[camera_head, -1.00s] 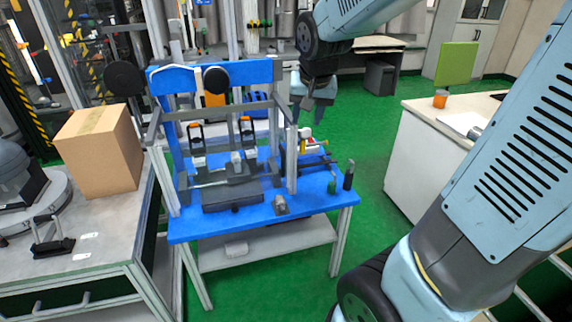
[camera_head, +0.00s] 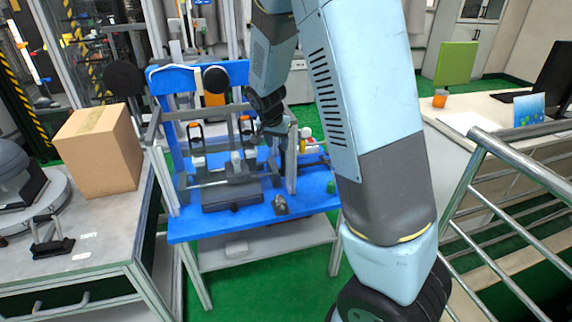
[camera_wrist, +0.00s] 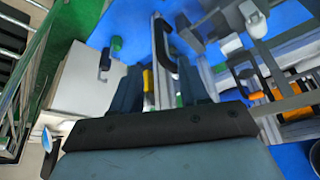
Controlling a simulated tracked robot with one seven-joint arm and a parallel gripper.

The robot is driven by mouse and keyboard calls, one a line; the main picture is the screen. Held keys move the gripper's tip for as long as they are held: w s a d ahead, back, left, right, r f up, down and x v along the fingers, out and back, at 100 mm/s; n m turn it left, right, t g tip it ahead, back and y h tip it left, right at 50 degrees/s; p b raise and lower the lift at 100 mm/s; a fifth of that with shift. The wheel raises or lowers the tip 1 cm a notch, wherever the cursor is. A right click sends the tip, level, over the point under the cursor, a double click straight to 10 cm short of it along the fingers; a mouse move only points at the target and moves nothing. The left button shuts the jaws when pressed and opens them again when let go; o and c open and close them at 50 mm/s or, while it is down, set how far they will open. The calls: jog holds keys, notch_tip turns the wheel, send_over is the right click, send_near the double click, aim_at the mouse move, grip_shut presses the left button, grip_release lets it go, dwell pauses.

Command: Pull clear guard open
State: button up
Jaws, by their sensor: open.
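The drop tower (camera_head: 158,85) stands on a blue table. A grey guard frame surrounds its front; the clear panel itself is hard to make out. The frame's right front post (camera_head: 291,170) stands beside my gripper (camera_head: 276,138), which hangs at the frame's front right corner, partly hidden by my arm. In the wrist view, a black curved handle (camera_wrist: 164,44) on a grey upright bar shows between and just beyond the fingers of my open gripper (camera_wrist: 158,78). I cannot tell whether the fingers touch the handle.
The blue table top (camera_head: 248,217) holds a small grey block (camera_head: 280,205) near its front edge. A cardboard box (camera_head: 98,152) sits on the grey bench at left. A metal railing (camera_head: 490,150) is at right. Green floor lies around the table.

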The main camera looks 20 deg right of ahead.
aim_at(282, 160)
jog(key=x, duration=1.3)
jog(key=shift+f, duration=0.2)
jog(key=shift+c, duration=0.2)
grip_shut()
